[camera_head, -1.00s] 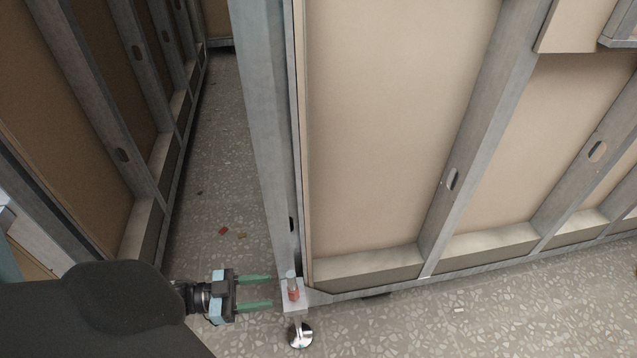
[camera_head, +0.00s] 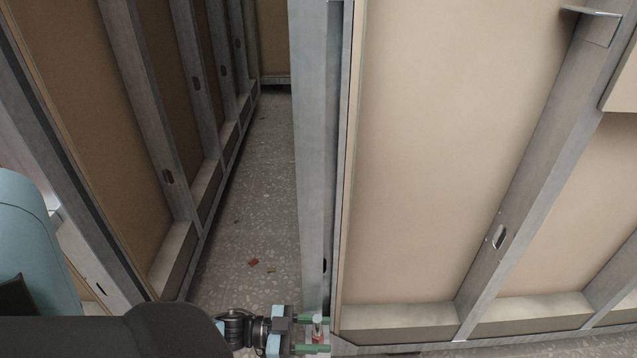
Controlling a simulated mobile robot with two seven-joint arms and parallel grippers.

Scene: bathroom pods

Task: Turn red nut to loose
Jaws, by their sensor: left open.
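The red nut (camera_head: 318,337) sits on the threaded rod (camera_head: 318,322) at the bottom corner of the metal-framed pod, low in the head view. My left gripper (camera_head: 316,335) comes in from the left with its green fingers spread, one on the far side and one on the near side of the nut. The fingers reach around the nut; I cannot tell whether they touch it. The foot below the nut is out of the picture. My right gripper is not in view.
The pod's vertical steel post (camera_head: 313,150) rises right behind the nut. A beige panel wall (camera_head: 430,150) with studs stands to the right. Another framed wall (camera_head: 110,130) stands to the left. Small red and yellow scraps lie on the narrow speckled floor (camera_head: 240,225) between them.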

